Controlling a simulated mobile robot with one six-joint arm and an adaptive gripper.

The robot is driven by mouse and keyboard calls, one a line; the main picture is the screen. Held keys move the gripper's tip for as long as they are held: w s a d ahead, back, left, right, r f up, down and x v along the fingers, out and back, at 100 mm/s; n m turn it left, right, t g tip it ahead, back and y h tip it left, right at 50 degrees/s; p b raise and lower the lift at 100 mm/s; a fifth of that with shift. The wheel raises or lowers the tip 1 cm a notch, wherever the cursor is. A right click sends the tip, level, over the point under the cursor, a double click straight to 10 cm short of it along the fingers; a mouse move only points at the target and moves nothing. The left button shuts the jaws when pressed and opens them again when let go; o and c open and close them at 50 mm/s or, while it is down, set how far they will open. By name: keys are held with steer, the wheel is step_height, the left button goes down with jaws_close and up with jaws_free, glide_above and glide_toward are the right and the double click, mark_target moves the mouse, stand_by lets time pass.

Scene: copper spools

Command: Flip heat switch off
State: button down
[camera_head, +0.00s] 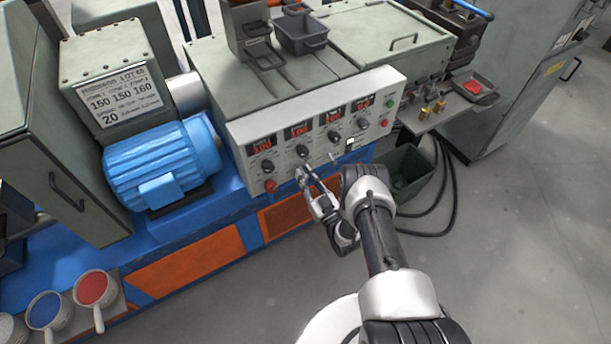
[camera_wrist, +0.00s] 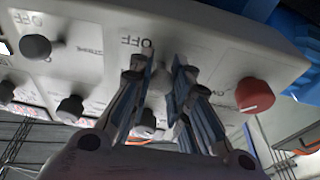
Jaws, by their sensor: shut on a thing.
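The sloped white control panel (camera_head: 236,136) carries a row of dark knobs under red number displays. My gripper (camera_head: 305,174) is at the panel's lower edge, to the right of a red knob (camera_head: 270,185). In the wrist view my gripper's fingers (camera_wrist: 166,75) reach up to the panel face by a printed "OFF" label. They are shut on a small grey switch (camera_wrist: 148,118), partly hidden by the fingers. I take it for the heat switch, but its name is not readable. The red knob (camera_wrist: 254,95) also shows on the right there.
More dark knobs (camera_wrist: 36,47) lie left of my fingers in the wrist view. A dark green bin (camera_head: 410,172) stands on the floor right of my arm. A blue motor (camera_head: 160,165) is at left, and the grey floor in front is mostly clear.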

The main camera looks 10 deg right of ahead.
steer(key=c, duration=1.5)
jaws_free()
steer(key=shift+o, duration=0.2)
steer(key=v, duration=0.7)
steer(key=shift+s, duration=0.25)
steer(key=shift+d, duration=0.1)
